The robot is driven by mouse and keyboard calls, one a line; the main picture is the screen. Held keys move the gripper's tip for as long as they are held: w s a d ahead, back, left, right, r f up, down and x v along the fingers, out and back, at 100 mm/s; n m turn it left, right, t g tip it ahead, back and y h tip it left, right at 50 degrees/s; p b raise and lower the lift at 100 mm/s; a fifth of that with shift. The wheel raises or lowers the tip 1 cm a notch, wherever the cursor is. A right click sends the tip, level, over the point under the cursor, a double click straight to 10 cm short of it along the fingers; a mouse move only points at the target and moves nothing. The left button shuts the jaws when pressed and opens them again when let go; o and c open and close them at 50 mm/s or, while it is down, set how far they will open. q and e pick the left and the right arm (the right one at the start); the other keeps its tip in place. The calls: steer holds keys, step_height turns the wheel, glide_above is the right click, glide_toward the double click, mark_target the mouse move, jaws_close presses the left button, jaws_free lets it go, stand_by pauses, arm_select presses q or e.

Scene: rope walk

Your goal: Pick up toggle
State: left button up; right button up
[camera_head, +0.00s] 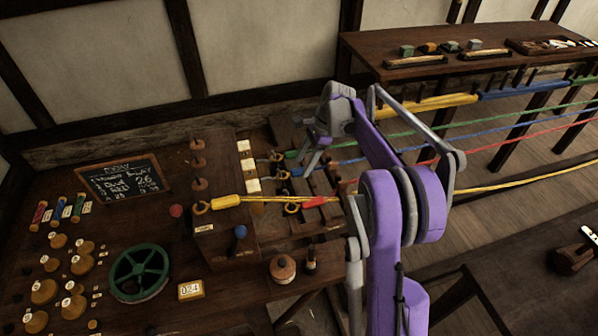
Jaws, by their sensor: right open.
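No object is labelled as the toggle, and I cannot tell which one it is. Small candidates are the yellow piece (227,201) on the yellow cord at the wooden box, the red piece (320,201) on the red cord, and the small dark peg (311,259) on the bench. My right gripper (304,162) is open, its fingers pointing down above the dark wooden rack where the coloured cords end. Nothing shows between its fingers. My purple right arm hides part of the cords. My left gripper is not in view.
The wooden box (225,247) carries knobs and a row of pegs. A green wheel (139,272), round wooden weights (82,264), a chalkboard (123,179) and a wooden knob (282,268) stand on the bench. Taut cords run right, below a back table (480,62).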

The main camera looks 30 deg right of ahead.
mark_target(301, 169)
steer(key=shift+x, duration=1.15)
jaws_close()
steer(key=shift+r, duration=0.15)
step_height(301, 169, up, 10)
